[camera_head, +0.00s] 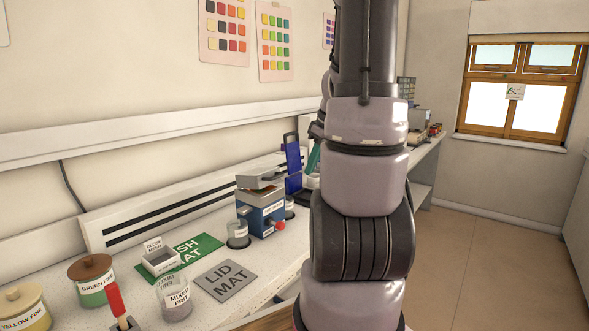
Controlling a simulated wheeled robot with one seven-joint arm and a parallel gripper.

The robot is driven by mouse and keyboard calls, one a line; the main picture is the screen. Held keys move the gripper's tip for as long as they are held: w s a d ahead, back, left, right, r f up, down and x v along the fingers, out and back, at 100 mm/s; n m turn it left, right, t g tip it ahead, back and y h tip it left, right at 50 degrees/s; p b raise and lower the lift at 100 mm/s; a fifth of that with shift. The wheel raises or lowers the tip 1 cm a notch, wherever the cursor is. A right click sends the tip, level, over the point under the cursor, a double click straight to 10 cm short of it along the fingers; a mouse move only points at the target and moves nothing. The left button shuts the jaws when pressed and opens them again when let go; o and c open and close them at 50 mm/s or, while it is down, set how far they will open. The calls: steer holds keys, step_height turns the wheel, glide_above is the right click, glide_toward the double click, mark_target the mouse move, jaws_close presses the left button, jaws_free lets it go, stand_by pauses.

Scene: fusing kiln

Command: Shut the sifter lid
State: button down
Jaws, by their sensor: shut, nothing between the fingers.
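The sifter appears to be the blue box-shaped unit (272,213) on the bench, with a red knob (278,226) low on its front right. A grey plate that looks like its lid (258,181) sits above the box and appears raised and tilted, with a gap under it; its exact angle is hard to tell. My arm stands upright just right of the sifter and hides part of the bench behind it. My gripper is not visible in the head view.
Beside the sifter stand a clear jar (238,233) and a blue upright rack (293,165). Nearer are the lid mat (226,281), green mat (203,245), white tray (160,262), mixed frit jar (175,297) and a red-handled tool (117,302). Floor (490,230) at right is clear.

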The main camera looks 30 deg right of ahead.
steer(key=w+a+r+g+h, duration=0.2)
steer(key=w+a+r+g, duration=0.25)
steer(key=w+r, duration=0.65)
steer(key=shift+t, duration=0.45)
steer(key=f, duration=1.3)
steer(key=shift+w+a+f, duration=0.15)
steer(key=shift+a+f, duration=0.1)
steer(key=shift+a, duration=0.1)
steer(key=shift+s+d+f, duration=0.15)
steer(key=shift+s+f, duration=0.3)
steer(key=shift+f, duration=0.35)
steer(key=shift+s+d+f, duration=0.1)
steer(key=shift+s+f, duration=0.3)
steer(key=shift+f, duration=0.4)
steer(key=shift+r, duration=0.1)
step_height(320, 180, up, 14)
steer(key=s+d, duration=0.1)
steer(key=s, duration=0.1)
steer(key=shift+s, duration=0.2)
